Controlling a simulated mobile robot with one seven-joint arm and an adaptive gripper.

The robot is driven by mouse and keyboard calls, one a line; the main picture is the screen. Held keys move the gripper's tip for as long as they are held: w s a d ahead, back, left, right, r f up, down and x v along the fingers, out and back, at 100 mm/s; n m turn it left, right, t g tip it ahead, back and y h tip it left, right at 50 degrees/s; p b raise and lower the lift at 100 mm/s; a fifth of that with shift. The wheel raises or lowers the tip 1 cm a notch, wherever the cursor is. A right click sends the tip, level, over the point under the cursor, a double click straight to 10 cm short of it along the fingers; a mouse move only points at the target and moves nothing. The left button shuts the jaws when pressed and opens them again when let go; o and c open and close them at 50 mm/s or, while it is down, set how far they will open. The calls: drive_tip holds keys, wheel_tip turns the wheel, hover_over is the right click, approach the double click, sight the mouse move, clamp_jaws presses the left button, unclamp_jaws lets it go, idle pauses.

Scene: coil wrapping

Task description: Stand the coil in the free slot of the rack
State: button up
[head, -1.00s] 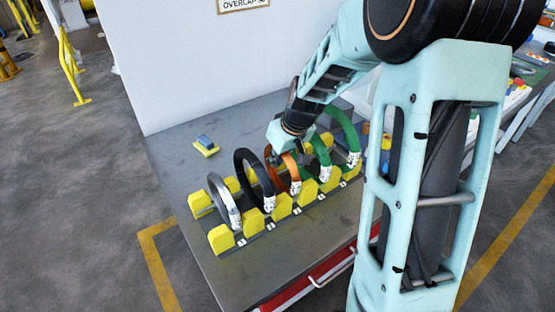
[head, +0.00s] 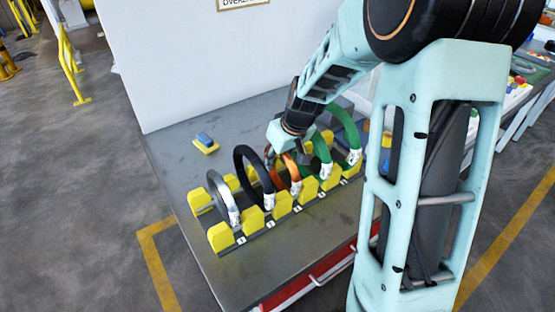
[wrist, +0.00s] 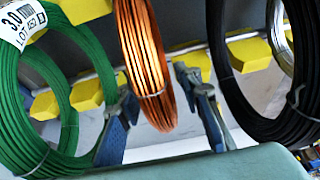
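The copper-orange coil (head: 291,168) stands upright in the rack (head: 221,238), between the black coil (head: 242,170) and a green coil (head: 321,153). In the wrist view the copper coil (wrist: 145,60) hangs down between the two fingers of my gripper (wrist: 156,83). The fingers are apart, with a gap showing at least on the right side of the coil. The silver coil (head: 221,199) is in the leftmost slot. A second green coil (head: 346,128) stands at the far right. My gripper and wrist hide the top of the copper coil in the head view.
The rack's yellow blocks stand in two rows on a grey table (head: 180,170). A small blue and yellow object (head: 205,143) lies behind the rack at left. A white wall panel (head: 200,70) rises behind. The black and green coils stand close on either side of my gripper.

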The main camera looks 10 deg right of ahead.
drive_tip(key=shift+s, duration=0.1)
drive_tip(key=v, duration=1.2)
idle(0.4)
